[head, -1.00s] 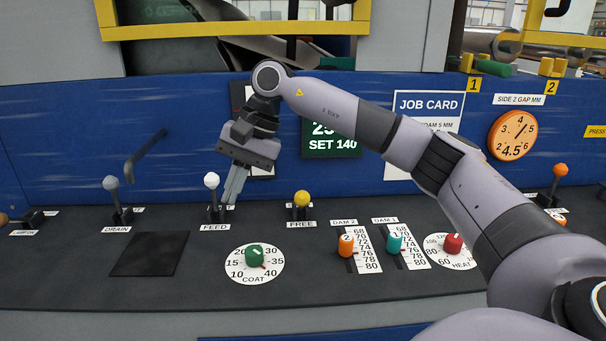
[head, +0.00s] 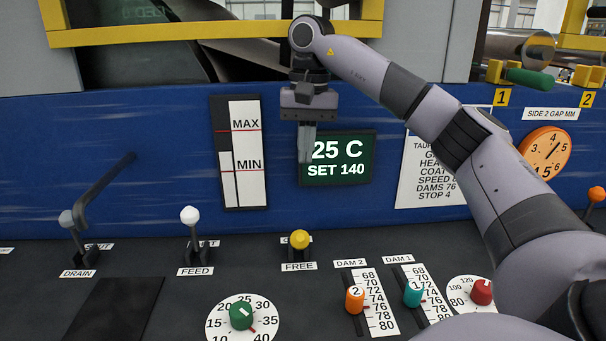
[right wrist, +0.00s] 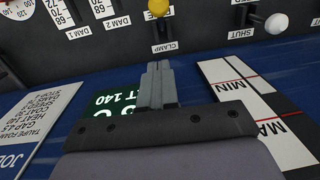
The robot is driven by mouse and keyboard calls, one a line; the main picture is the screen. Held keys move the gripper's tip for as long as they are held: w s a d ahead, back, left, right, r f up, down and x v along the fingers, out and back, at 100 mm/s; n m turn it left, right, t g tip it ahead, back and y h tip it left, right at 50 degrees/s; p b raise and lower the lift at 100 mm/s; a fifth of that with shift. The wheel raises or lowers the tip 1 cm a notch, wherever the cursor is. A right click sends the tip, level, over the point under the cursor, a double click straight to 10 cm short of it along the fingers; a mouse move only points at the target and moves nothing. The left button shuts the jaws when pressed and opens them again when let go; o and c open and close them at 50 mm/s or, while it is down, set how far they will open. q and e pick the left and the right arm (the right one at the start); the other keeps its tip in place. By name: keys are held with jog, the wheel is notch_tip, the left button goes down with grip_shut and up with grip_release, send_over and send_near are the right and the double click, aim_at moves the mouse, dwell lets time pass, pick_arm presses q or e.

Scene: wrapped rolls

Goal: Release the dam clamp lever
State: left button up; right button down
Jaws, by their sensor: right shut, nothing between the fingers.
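The dam clamp lever has a yellow ball knob (head: 300,240) on a short dark stem, on the sloping dark console. A FREE label (head: 299,266) lies on its near side. The knob partly hides the label behind it, which reads CLAMP (right wrist: 164,47) in the right wrist view. The knob (right wrist: 158,8) is cut by the top edge there. My right gripper (head: 305,160) is shut and empty, pointing down in front of the green display, above and apart from the knob. Its closed fingers (right wrist: 159,68) point towards the lever in the right wrist view. My left gripper is out of view.
The white-knobbed FEED lever (head: 189,214) and grey-knobbed DRAIN lever (head: 67,218) stand left. The orange DAM 2 slider (head: 354,299), teal DAM 1 slider (head: 413,293) and green COAT dial (head: 241,315) are nearer. The blue wall (head: 150,185) rises behind.

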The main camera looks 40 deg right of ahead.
aim_at(299, 244)
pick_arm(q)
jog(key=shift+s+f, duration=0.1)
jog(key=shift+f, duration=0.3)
pick_arm(e)
jog(key=shift+s+a+f, duration=0.25)
jog(key=shift+a+f, duration=0.2)
jog(key=shift+f, duration=1.55)
jog(key=shift+s+a+f, duration=0.3)
jog(key=shift+a+f, duration=0.2)
jog(key=shift+f, duration=1.45)
jog(key=shift+s+a+f, duration=0.25)
jog(key=shift+a+f, duration=0.2)
jog(key=shift+f, duration=1.55)
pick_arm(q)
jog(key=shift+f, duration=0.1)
pick_arm(e)
jog(key=shift+w, duration=0.1)
